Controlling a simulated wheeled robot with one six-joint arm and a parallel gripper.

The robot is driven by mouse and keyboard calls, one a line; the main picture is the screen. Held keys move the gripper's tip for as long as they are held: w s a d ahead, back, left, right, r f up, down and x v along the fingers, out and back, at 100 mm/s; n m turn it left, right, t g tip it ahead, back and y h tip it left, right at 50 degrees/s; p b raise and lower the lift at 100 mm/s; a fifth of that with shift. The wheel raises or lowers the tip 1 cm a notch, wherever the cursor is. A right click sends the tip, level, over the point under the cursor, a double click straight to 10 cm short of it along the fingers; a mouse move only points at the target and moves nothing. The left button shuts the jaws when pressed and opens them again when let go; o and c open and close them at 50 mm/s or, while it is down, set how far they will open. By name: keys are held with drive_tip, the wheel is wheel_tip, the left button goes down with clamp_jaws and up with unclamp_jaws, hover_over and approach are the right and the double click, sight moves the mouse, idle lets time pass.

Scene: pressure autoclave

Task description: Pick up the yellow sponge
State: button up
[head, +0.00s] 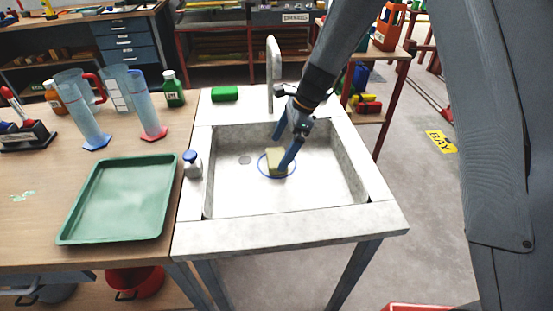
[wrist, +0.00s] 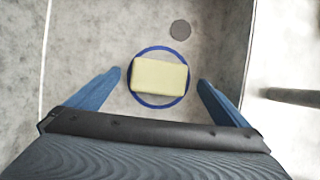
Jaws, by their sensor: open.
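The yellow sponge (head: 276,157) lies inside the white sink basin, within a blue ring (head: 262,170) on the basin floor. In the wrist view the sponge (wrist: 160,75) is a pale yellow block, and the blue ring (wrist: 160,104) shows around it. My gripper (head: 281,150) reaches down into the basin with its blue fingers. In the wrist view my gripper (wrist: 160,80) is open, with one finger on each side of the sponge and a gap on both sides. The exact height of the fingertips above the basin floor is hard to tell.
The sink (head: 290,242) has raised walls around the sponge, and a tap (head: 273,62) stands at its back. A drain (wrist: 180,30) lies near the sponge. A green tray (head: 120,198) lies left.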

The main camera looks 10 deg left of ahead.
drive_tip(key=shift+x, duration=1.25)
drive_tip(key=shift+d+f, duration=0.1)
drive_tip(key=shift+d, duration=0.05)
drive_tip(key=c, duration=1.2)
drive_tip(key=shift+w+r, duration=0.1)
drive_tip(key=shift+r, duration=0.35)
drive_tip(key=shift+w+d+r, duration=0.1)
drive_tip(key=shift+d, duration=0.2)
drive_tip(key=d, duration=0.1)
drive_tip(key=d+b, duration=0.1)
drive_tip(key=d, duration=0.1)
drive_tip(key=shift+w+b, duration=0.3)
drive_tip(key=shift+w, duration=0.1)
drive_tip(key=shift+w+d+r, duration=0.1)
drive_tip(key=shift+d+r, duration=0.1)
drive_tip(key=shift+r, duration=0.5)
wheel_tip(320, 180, up, 13)
drive_tip(key=b, duration=0.1)
drive_tip(key=shift+f+b, duration=0.25)
drive_tip(key=shift+b, duration=0.05)
